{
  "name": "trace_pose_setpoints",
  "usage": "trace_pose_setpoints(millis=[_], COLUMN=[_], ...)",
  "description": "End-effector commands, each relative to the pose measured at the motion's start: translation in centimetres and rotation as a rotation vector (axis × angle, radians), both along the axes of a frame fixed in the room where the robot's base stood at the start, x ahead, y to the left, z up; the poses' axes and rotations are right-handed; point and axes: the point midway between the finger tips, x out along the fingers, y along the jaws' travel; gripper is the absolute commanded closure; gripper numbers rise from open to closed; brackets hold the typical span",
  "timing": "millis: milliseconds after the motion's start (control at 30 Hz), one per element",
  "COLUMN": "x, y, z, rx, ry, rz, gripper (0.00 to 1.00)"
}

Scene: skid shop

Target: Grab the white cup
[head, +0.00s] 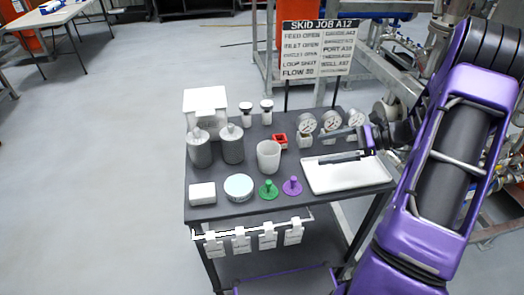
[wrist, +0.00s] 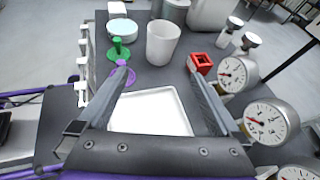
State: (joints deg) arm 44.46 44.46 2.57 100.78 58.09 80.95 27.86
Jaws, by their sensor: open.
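The white cup (head: 268,157) stands upright on the dark cart top, near its middle, in the head view. It also shows in the wrist view (wrist: 162,43), beyond the fingertips and near the centre top. My gripper (head: 340,148) is over the white tray at the right of the cart, its fingers pointing left toward the cup. In the wrist view the two fingers (wrist: 166,82) are wide apart with nothing between them but the tray below. The cup is apart from the fingers.
The white tray (head: 350,182) lies under my gripper. A green knob (head: 268,190), purple knob (head: 292,187) and round tin (head: 239,187) stand in front of the cup. A red block (head: 280,141) and gauges (head: 306,124) are behind it. Grey bottles (head: 232,145) stand left.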

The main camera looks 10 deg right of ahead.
Motion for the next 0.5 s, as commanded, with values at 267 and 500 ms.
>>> trace_pose_setpoints(millis=[267, 500], x=[-0.5, 1.3], y=[0.6, 5.0], z=[0.2, -1.3], rx=[0.143, 0.142], ry=[0.041, 0.041], rz=[-0.06, -0.057], gripper=[0.0, 0.0])
